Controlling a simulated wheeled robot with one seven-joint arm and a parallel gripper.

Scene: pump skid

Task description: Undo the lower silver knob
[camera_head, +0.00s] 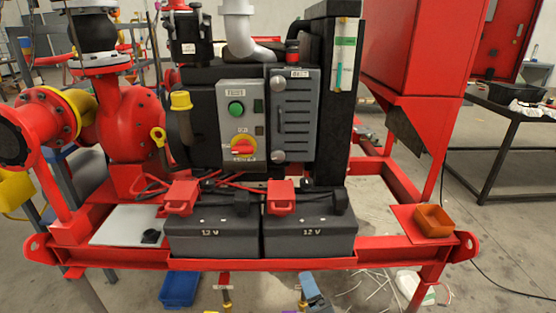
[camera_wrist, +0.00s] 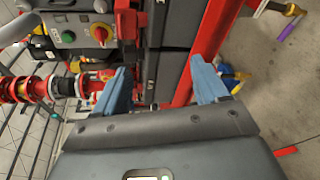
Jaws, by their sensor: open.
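The lower silver knob (camera_head: 277,156) is a round knob at the lower left corner of a dark grey ribbed cover (camera_head: 296,115). It also shows at the top edge of the wrist view (camera_wrist: 100,6), partly cut off. The upper silver knob (camera_head: 277,83) sits at the cover's upper left corner. Both knobs are on the cover in the head view. My gripper (camera_wrist: 162,84) has its two blue fingers wide apart with nothing held between them. In the wrist view it is apart from the knob, which lies beyond the fingers toward the upper left.
A grey control box (camera_head: 240,122) with a green button and a red-yellow switch is left of the cover. Two black batteries (camera_head: 212,235) with red terminal caps stand below. A red hopper (camera_head: 412,45) stands at right.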

